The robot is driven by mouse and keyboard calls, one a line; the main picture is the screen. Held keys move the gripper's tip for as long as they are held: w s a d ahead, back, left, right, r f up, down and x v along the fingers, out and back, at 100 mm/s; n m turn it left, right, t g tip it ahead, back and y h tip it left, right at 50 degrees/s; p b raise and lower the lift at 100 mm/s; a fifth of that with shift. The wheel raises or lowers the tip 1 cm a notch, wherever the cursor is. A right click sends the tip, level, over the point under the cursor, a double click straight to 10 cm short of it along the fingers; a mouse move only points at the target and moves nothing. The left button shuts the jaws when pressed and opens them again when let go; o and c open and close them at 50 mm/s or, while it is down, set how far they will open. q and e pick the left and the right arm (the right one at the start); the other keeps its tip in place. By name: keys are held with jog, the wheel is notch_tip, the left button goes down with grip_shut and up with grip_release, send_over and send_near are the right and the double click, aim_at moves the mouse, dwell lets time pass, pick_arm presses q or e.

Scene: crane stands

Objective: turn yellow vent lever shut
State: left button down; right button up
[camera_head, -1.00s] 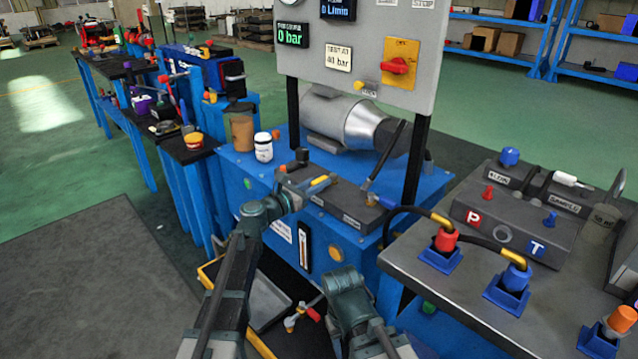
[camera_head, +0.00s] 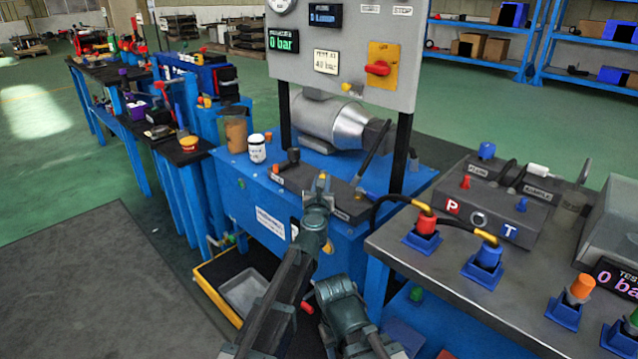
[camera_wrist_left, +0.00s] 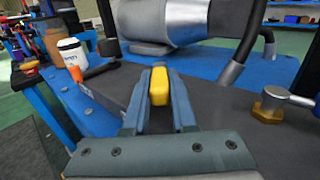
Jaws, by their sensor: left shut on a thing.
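The yellow vent lever (camera_wrist_left: 159,86) sits between the fingers of my left gripper (camera_wrist_left: 160,95) in the left wrist view, with its yellow end showing at the fingertips. In the head view my left gripper (camera_head: 321,184) is shut on it above the dark top plate (camera_head: 294,180) of the blue pump unit, and only a speck of yellow shows there. The lever's base and pivot are hidden behind the fingers. My right arm shows low in the head view, but its gripper is out of view.
A white jar (camera_head: 257,149) and a brown container (camera_head: 235,133) stand left of the plate. A grey motor (camera_head: 325,120) and an upright panel (camera_head: 345,50) are behind. A black-handled lever (camera_head: 373,150) rises at right. A bench with hoses (camera_head: 430,265) stands further right.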

pick_arm(q)
jog(key=shift+d+n+y, duration=0.3)
jog(key=shift+n+y, duration=0.2)
jog(key=shift+y, duration=0.2)
jog(key=c, duration=0.7)
grip_release()
